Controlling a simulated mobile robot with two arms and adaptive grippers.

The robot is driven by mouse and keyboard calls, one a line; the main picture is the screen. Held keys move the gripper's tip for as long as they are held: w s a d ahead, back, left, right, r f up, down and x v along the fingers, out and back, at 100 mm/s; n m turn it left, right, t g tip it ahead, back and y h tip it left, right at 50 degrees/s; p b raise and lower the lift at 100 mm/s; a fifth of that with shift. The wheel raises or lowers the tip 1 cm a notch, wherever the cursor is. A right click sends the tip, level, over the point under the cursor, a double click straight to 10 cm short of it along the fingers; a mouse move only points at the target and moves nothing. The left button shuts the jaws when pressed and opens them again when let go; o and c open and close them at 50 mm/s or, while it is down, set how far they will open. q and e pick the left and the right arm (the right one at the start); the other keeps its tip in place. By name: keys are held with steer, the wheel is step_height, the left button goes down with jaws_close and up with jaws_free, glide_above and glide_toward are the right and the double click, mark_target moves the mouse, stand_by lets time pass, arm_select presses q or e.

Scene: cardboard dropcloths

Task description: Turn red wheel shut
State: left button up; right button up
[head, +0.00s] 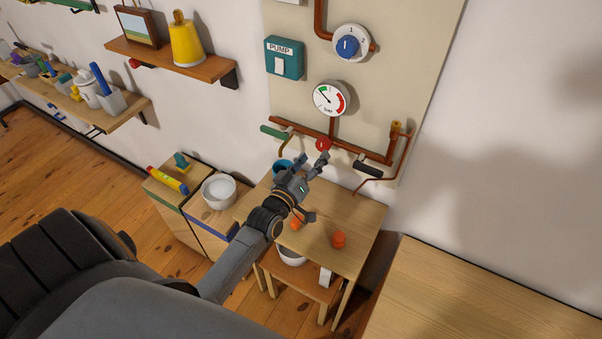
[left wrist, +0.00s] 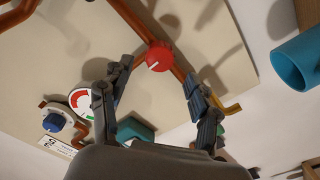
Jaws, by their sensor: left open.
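The red wheel (head: 323,144) is a small round knob on the copper pipe under the gauge, on the beige wall panel. In the left wrist view the red wheel (left wrist: 159,57) shows a white mark on its face, and it lies between and beyond my two fingertips. My left gripper (head: 321,166) is open just below and in front of the wheel. In the left wrist view its fingers (left wrist: 157,80) stand wide apart with nothing between them. I cannot tell if a finger touches the wheel. My right gripper is not in view.
A pressure gauge (head: 330,98), a pump switch box (head: 284,58) and a blue dial (head: 348,45) are above. A green lever (head: 274,132) and a black lever (head: 368,169) flank the wheel. A small table (head: 360,222) with orange objects stands below.

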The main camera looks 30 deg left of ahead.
arm_select(q)
steer(key=s, duration=0.7)
steer(key=shift+d, duration=0.2)
steer(key=shift+d, duration=0.1)
